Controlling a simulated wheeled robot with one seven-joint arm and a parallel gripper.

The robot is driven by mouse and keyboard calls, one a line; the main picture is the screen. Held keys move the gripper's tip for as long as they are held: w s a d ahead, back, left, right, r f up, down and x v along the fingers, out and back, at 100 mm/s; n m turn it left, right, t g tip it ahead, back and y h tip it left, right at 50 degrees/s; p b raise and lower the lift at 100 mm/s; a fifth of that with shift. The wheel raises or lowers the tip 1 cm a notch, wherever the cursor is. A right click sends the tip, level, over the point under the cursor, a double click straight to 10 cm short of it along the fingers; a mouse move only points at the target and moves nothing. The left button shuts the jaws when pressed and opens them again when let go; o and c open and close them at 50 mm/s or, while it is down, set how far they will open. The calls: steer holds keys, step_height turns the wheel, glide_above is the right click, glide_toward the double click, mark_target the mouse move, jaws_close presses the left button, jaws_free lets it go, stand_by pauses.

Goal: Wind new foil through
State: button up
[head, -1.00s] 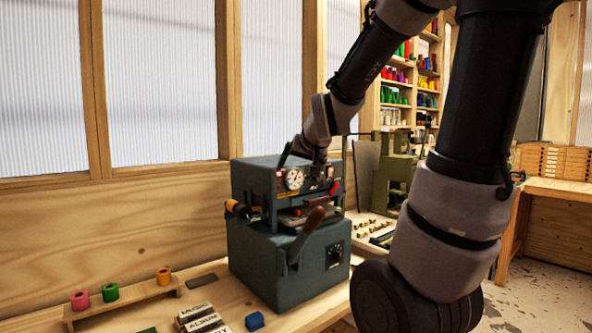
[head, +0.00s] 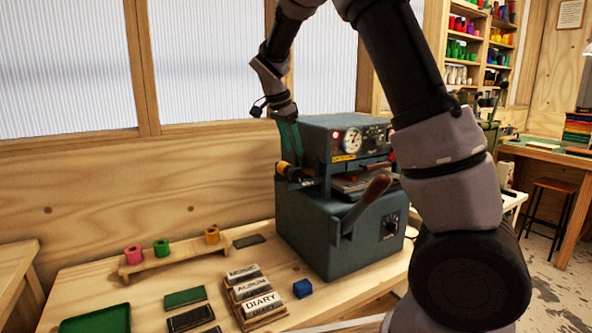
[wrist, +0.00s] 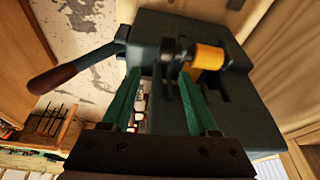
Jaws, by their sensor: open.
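The blue-grey foil press (head: 325,215) stands on the bench, with a dial gauge and a lit red lamp on its front. A gold foil roll (head: 283,169) sits on its left side; it also shows in the wrist view (wrist: 208,57), beside a dark round knob (wrist: 169,50). My gripper (head: 297,163) is open, its green fingers pointing down at this side of the press. In the wrist view my gripper (wrist: 160,75) has the knob just beyond the gap between its fingertips; contact cannot be told. Pink (head: 133,255), green (head: 161,248) and gold (head: 212,236) rolls stand on a wooden rack.
The press lever (head: 368,198) juts from the front. A windowed wooden wall stands behind. Bench between rack and press is mostly clear.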

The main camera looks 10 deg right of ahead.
mark_target(296, 168)
steer(key=shift+m+h, duration=0.4)
steer(key=shift+m, duration=0.2)
steer(key=x, duration=0.3)
steer(key=a+x, duration=0.1)
steer(key=x, duration=0.6)
steer(key=shift+w+a+f, duration=0.2)
steer(key=shift+w+a, duration=0.05)
steer(key=shift+w, duration=0.15)
steer(key=shift+c, duration=0.3)
jaws_close()
